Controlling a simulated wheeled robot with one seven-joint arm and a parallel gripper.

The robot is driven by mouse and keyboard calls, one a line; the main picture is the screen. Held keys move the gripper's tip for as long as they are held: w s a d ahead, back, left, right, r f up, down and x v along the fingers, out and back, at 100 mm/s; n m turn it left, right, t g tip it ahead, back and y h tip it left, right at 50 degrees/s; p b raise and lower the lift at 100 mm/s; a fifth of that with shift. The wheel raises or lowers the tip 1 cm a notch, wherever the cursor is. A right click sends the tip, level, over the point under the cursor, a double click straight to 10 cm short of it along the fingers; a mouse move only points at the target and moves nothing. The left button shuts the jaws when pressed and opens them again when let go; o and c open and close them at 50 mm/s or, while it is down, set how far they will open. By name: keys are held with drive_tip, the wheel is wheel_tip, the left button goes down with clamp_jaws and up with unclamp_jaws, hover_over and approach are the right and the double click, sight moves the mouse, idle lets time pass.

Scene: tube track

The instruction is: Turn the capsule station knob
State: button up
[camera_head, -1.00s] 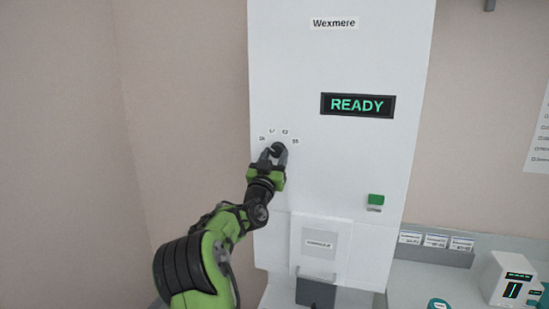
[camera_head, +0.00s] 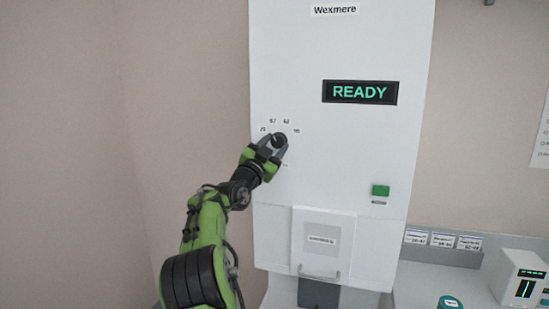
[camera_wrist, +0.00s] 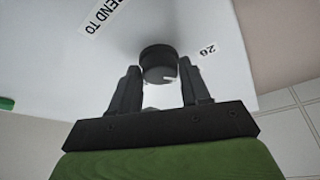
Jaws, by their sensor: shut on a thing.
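The capsule station (camera_head: 350,150) is a tall white cabinet labelled Wexmere, with a lit display (camera_head: 360,92) reading READY. Its round black knob (camera_head: 279,141) sits on the left of the front panel under an arc of small number labels. My gripper (camera_head: 272,146) is at the knob, shut on it, with one finger on each side. The wrist view shows the dark knob (camera_wrist: 158,62) between the two fingertips (camera_wrist: 160,85), with a label reading 26 beside it and part of a "SEND TO" label on the panel. The knob's pointer direction is hard to tell.
A green button (camera_head: 380,190) is on the panel's lower right. A hatch with a handle (camera_head: 320,240) is below. A counter at the right holds labelled racks (camera_head: 443,240), a small white device (camera_head: 520,278) and a teal-topped item (camera_head: 450,302). The wall at left is bare.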

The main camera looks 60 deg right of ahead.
drive_tip(key=m, duration=0.2)
drive_tip(key=m+g+y+p, duration=0.1)
drive_tip(key=m, duration=0.1)
drive_tip(key=m+g, duration=0.1)
drive_tip(key=m, duration=0.1)
drive_tip(key=shift+w+r, duration=0.15)
drive_tip(key=shift+r, duration=0.1)
drive_tip(key=m+g+y+p, duration=0.1)
drive_tip(key=m+p, duration=0.1)
drive_tip(key=m, duration=0.1)
drive_tip(key=shift+w+r+m+y+p, duration=0.1)
drive_tip(key=shift+r+m+y+p, duration=0.05)
drive_tip(key=shift+m+y+p, duration=0.65)
drive_tip(key=shift+m+p, duration=0.35)
drive_tip(key=shift+m, duration=0.35)
drive_tip(key=o, duration=1)
drive_tip(key=shift+o, duration=0.2)
drive_tip(key=shift+a, duration=0.1)
